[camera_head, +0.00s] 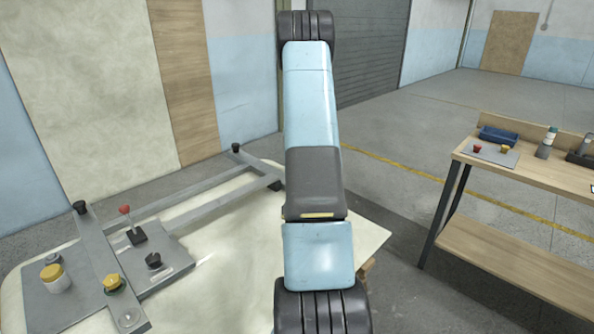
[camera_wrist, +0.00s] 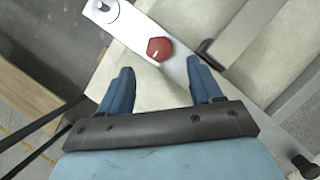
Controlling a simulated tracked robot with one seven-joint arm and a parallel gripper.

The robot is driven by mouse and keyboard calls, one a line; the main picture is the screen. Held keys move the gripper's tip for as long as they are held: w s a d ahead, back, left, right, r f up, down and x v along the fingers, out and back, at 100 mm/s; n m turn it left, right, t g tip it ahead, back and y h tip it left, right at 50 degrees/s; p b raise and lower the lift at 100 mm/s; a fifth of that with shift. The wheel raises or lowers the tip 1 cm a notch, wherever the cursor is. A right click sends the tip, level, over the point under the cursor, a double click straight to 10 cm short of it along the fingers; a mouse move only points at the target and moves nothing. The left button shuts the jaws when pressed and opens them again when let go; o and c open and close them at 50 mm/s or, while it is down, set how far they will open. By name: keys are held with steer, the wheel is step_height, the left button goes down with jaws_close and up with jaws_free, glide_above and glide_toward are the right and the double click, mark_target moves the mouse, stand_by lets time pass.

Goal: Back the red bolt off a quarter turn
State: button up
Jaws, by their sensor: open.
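The red bolt (camera_wrist: 159,49) has a hexagonal head with a small pale mark on it. It sits on a light grey metal strip (camera_wrist: 133,27) in the wrist view. My gripper (camera_wrist: 161,67) is open, with its two blue fingers apart and nothing between them. The bolt head lies just beyond the fingertips, roughly centred between them in the picture. I cannot tell the height gap between fingers and bolt. In the head view, I cannot make out the bolt or the gripper; my arm covers the middle of the picture.
A pale shell (camera_head: 215,285) carries a grey frame (camera_head: 185,215) with black knobs. On its left are a red-knobbed lever (camera_head: 125,211), a yellow-lidded jar (camera_head: 54,277) and a yellow knob (camera_head: 114,283). A wooden bench (camera_head: 520,170) with small items stands right. A round stud (camera_wrist: 103,7) is near the bolt.

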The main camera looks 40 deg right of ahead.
steer(key=v, duration=0.7)
steer(key=shift+w+r, duration=0.2)
